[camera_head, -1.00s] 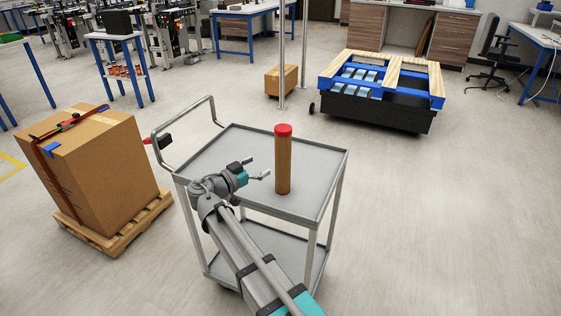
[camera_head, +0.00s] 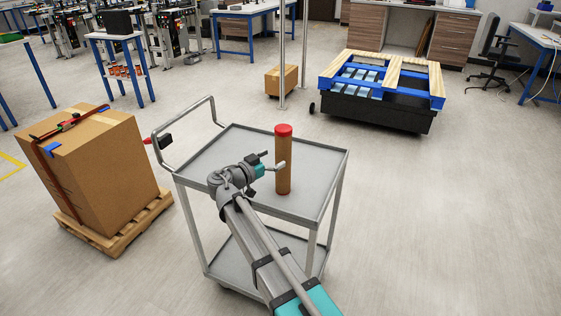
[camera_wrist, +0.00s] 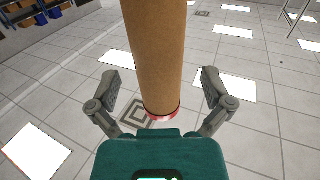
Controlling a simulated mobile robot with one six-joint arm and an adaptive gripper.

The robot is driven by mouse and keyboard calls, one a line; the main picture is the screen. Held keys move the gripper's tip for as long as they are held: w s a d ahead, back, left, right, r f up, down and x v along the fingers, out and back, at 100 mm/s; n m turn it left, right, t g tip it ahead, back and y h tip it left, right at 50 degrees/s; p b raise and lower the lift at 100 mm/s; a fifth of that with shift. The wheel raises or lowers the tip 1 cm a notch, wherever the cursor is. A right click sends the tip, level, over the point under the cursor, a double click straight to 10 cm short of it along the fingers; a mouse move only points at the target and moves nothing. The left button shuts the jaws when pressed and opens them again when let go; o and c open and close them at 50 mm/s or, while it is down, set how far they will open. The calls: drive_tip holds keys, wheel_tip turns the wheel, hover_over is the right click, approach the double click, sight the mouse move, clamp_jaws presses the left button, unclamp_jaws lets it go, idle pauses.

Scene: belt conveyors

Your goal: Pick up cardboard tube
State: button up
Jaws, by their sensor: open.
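The cardboard tube (camera_head: 283,165) is brown with a red cap and stands upright on the top shelf of a grey metal cart (camera_head: 214,153). My gripper (camera_head: 274,162) is at the tube's left side in the head view, near its upper half. In the wrist view the tube (camera_wrist: 155,50) runs down the middle, its red end low in the picture. The open fingers of my gripper (camera_wrist: 160,93) lie one on each side of it, with a gap on both sides. The far finger is partly hard to make out in the head view.
The cart's handle (camera_head: 183,122) rises at its left end. A large cardboard box (camera_head: 100,175) on a wooden pallet (camera_head: 120,236) stands left of the cart. A black and blue crate with wooden slats (camera_head: 375,115) is behind right. The floor to the right is clear.

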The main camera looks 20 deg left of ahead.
drive_tip(key=shift+x, duration=1.95)
drive_tip(key=shift+s, duration=0.1)
drive_tip(key=c, duration=1.1)
drive_tip(key=shift+r, duration=0.1)
drive_tip(key=shift+r, duration=0.1)
